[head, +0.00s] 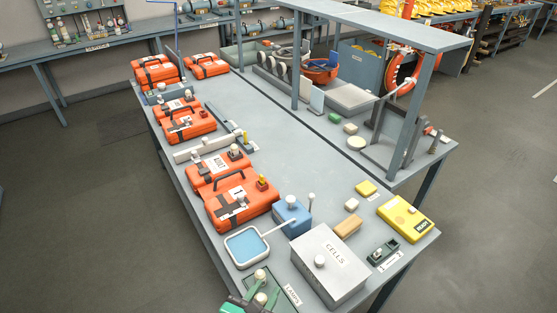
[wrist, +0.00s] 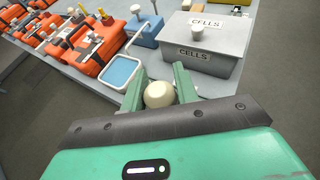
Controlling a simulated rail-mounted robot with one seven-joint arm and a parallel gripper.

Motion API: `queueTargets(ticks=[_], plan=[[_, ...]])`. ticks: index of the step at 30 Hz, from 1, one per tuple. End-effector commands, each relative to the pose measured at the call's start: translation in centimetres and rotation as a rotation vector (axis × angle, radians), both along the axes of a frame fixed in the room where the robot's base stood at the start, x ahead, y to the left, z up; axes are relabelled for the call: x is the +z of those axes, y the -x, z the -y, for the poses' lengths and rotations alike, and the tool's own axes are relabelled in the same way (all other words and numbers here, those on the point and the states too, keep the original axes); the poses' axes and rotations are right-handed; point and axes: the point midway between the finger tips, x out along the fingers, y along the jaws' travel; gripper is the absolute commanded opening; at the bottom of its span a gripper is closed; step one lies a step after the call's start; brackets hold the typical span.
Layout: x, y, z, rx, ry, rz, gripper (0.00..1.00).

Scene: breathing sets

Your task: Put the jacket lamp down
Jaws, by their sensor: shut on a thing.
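The jacket lamp (wrist: 159,94) is a small cream, rounded piece between the two green fingers of my gripper (wrist: 160,86). The fingers are shut on it, one on each side. In the head view my gripper (head: 258,299) is at the bottom edge, over or beside a dark green mat (head: 284,283) with a LAMPS label (head: 293,296). Another pale lamp-like piece (head: 261,274) stands just behind my gripper. The underside of the held lamp is hidden, so I cannot tell whether it touches the mat.
A grey CELLS box (head: 330,270) stands right of the mat. A blue-filled tray (head: 247,246) and a blue box (head: 291,215) are behind. Orange cases (head: 241,198) line the bench's left side. The bench (head: 270,135) is clear along its middle.

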Motion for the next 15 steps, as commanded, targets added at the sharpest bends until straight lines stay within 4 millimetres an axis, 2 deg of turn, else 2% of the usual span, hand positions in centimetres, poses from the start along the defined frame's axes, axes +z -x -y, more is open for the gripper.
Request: queueTargets(ticks=[1,6,15], plan=[[1.2,0.2,1.0,0.02,-0.002,0.005,0.06],[5.0,1.0,3.5,0.088,-0.001,0.004,0.06],[7.4,2.6,1.9,0.169,-0.008,-0.015,0.06]])
